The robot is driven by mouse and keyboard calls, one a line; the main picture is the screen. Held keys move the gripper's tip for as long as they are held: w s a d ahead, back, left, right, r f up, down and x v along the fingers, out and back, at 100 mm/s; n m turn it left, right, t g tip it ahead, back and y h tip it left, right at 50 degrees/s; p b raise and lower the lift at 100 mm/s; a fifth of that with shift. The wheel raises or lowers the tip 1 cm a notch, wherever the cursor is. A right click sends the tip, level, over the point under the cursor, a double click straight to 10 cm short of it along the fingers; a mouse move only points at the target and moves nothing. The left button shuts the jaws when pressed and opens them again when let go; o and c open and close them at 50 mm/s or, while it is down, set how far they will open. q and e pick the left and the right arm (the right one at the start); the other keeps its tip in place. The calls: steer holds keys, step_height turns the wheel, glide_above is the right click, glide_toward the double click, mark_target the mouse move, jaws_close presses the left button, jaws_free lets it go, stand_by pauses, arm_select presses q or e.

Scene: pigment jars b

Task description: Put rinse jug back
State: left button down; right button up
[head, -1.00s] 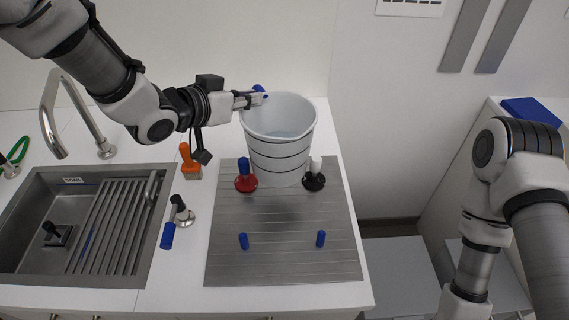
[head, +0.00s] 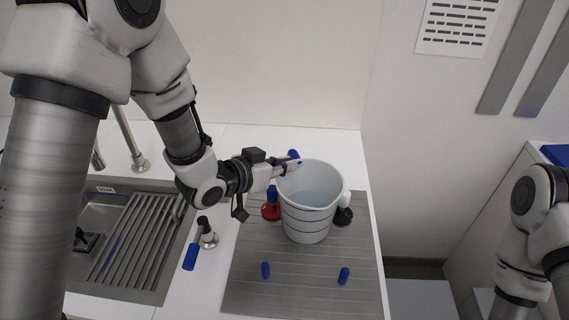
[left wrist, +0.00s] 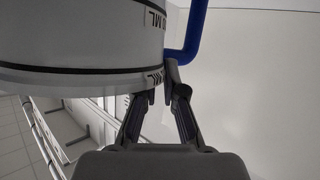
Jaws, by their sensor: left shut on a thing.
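The rinse jug (head: 308,222) is a tall white bucket-like vessel with dark rings and a blue handle (head: 294,155) on its far-left side. It looks upright above the ridged grey board (head: 250,290). I cannot tell whether its base touches the board. My left gripper (head: 283,170) is shut on the jug's handle side, near the rim. In the left wrist view the fingers (left wrist: 165,92) meet beside the jug wall (left wrist: 80,40), by the blue handle (left wrist: 190,35). The exact grip spot is unclear. My right gripper is outside the view.
A red-based piece (head: 271,211) and a black-based piece (head: 344,214) stand behind the jug on either side. Two blue pegs, left (head: 266,270) and right (head: 343,276), are at the board's front. A sink (head: 125,245) and a dark-topped piece (head: 207,235) are left.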

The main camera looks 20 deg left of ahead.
arm_select(q)
steer(key=c, duration=1.3)
jaws_free()
steer(key=shift+f, duration=0.1)
